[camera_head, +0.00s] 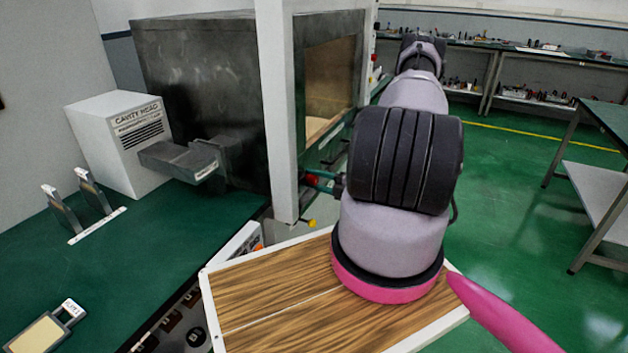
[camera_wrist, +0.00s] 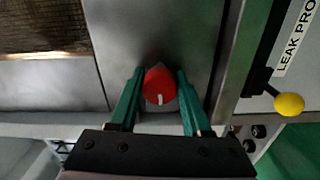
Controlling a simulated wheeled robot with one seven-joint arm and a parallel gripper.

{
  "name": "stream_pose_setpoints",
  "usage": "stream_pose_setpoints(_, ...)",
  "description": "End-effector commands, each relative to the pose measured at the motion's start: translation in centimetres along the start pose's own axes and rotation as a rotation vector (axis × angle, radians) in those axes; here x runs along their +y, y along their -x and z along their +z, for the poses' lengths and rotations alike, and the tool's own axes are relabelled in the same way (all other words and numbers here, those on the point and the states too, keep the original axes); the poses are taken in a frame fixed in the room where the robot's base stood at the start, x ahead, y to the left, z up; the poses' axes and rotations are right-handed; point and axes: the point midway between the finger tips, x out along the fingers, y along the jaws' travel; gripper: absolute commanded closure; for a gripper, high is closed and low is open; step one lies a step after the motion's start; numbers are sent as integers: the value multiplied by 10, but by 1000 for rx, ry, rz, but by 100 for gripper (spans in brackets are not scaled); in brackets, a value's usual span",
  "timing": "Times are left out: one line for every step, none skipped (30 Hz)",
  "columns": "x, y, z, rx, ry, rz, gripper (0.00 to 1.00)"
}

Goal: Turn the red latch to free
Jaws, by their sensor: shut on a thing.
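The red latch (camera_wrist: 159,86) shows in the wrist view as a round red knob with a short white mark near its lower edge. It sits on a grey metal panel (camera_wrist: 150,30). My gripper (camera_wrist: 160,92) has its two green fingers on either side of the knob, shut on it. In the head view my gripper (camera_head: 318,178) is at the front of the dark metal cabinet (camera_head: 205,85), mostly hidden behind my arm and a white post. A small bit of red shows there by the green fingers.
A yellow-tipped lever (camera_wrist: 288,104) is right of the latch, beside a label partly reading "LEAK PRO". A white post (camera_head: 277,110) stands close left of my gripper. A wood-topped board (camera_head: 262,300) lies below my arm. A green bench (camera_head: 150,240) is at left.

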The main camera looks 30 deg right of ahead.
Motion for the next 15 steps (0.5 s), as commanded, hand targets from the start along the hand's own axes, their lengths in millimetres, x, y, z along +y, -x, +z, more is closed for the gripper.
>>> stream_pose_setpoints(-1,1,-2,4,31,-2,100)
stream_pose_setpoints(-1,1,-2,4,54,-2,100)
stream_pose_setpoints(-1,1,-2,4,84,-2,100)
stream_pose_setpoints(-1,1,-3,4,107,-2,100)
stream_pose_setpoints(-1,1,-3,4,129,-2,100)
stream_pose_setpoints(-2,1,-3,4,159,-3,100)
stream_pose_setpoints(-2,1,-3,5,182,-3,100)
stream_pose_setpoints(-2,1,-3,5,205,-3,100)
stream_pose_setpoints(-2,1,-3,5,234,-3,100)
stream_pose_setpoints(-2,1,-3,6,255,-3,100)
stream_pose_setpoints(-2,1,-3,6,277,-3,100)
stream_pose_setpoints(-2,1,-3,6,307,-3,100)
stream_pose_setpoints(-2,1,-3,6,328,-3,100)
stream_pose_setpoints(-2,1,-3,7,348,-2,100)
stream_pose_setpoints(-2,1,-4,7,377,-2,100)
